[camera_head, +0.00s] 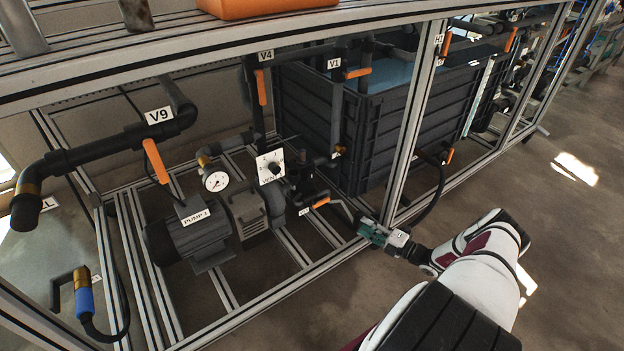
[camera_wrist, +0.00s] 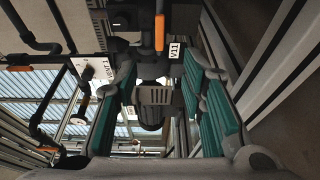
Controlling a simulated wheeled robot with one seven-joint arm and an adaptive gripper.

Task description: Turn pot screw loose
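My gripper (camera_head: 368,229) is at the front of the metal frame in the head view, right of the pump pipework. In the wrist view its teal-padded fingers (camera_wrist: 158,75) are apart, with nothing held between them. Beyond the gap are dark pipe fittings and a dark ribbed motor body (camera_wrist: 157,95). In the head view the pump motor (camera_head: 188,232), labelled PUMP 1, stands beside a grey pump housing (camera_head: 249,213). No pot screw can be made out for certain in either view.
A valve with an orange handle (camera_head: 321,203) sits left of my gripper. A panel with a black knob (camera_head: 270,167) and a round gauge (camera_head: 216,181) are further left. A frame post (camera_head: 408,125) stands just behind my gripper. Dark tank (camera_head: 400,120) behind; open floor (camera_head: 560,250) right.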

